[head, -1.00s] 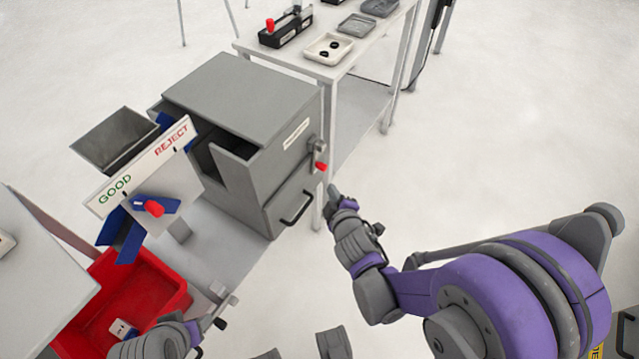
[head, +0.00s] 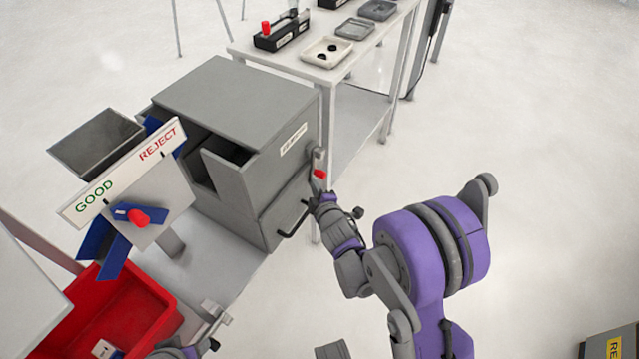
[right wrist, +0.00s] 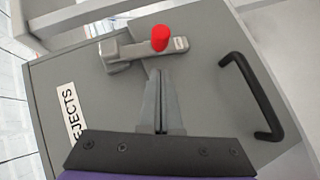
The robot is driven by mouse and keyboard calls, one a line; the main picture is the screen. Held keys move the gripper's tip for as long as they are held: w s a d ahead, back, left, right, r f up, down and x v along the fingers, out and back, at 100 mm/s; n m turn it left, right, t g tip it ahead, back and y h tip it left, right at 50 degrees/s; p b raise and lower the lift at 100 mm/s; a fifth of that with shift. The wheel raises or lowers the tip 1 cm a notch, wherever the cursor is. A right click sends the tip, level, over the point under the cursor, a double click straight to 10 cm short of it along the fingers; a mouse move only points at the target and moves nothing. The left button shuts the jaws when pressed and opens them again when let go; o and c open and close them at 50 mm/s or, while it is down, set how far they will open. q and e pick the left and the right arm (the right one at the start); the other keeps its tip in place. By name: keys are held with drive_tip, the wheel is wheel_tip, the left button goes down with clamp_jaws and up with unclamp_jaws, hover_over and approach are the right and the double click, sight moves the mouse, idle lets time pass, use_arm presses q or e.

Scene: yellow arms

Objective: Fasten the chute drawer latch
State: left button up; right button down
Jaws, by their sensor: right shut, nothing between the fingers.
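The chute drawer latch (head: 318,165) is a grey metal lever with a red knob on the front of the grey cabinet (head: 240,90). In the right wrist view the latch (right wrist: 120,50) lies across the panel, with its red knob (right wrist: 160,38) toward the right end. A black drawer handle (head: 293,221) is beside it; the handle (right wrist: 252,95) also shows in the wrist view. My right gripper (head: 315,198) is shut and empty, its fingertips (right wrist: 160,76) just below the lever; I cannot tell if they touch. My left gripper (head: 213,314) is partly visible at the bottom.
A GOOD/REJECT sign (head: 122,172) with a red-knobbed selector (head: 138,217) stands left of the cabinet. A red bin (head: 125,318) is below it. A white table (head: 285,62) with trays stands behind.

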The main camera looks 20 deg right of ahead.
sight(321, 178)
use_arm(q)
drive_tip(key=shift+f, duration=0.2)
use_arm(e)
drive_tip(key=shift+w+d+f, duration=0.35)
drive_tip(key=shift+w+d, duration=0.05)
drive_tip(key=shift+d, duration=0.2)
drive_tip(key=shift+w+d+f, duration=0.3)
drive_tip(key=shift+w+d, duration=0.1)
drive_tip(key=shift+d, duration=0.15)
use_arm(q)
drive_tip(key=shift+w+d+f+b, duration=0.4)
drive_tip(key=shift+w+d, duration=0.05)
drive_tip(key=shift+d, duration=0.1)
use_arm(e)
drive_tip(key=shift+w+d+f, duration=0.45)
drive_tip(key=shift+d+f, duration=0.05)
drive_tip(key=shift+d, duration=0.05)
drive_tip(key=shift+a, duration=0.1)
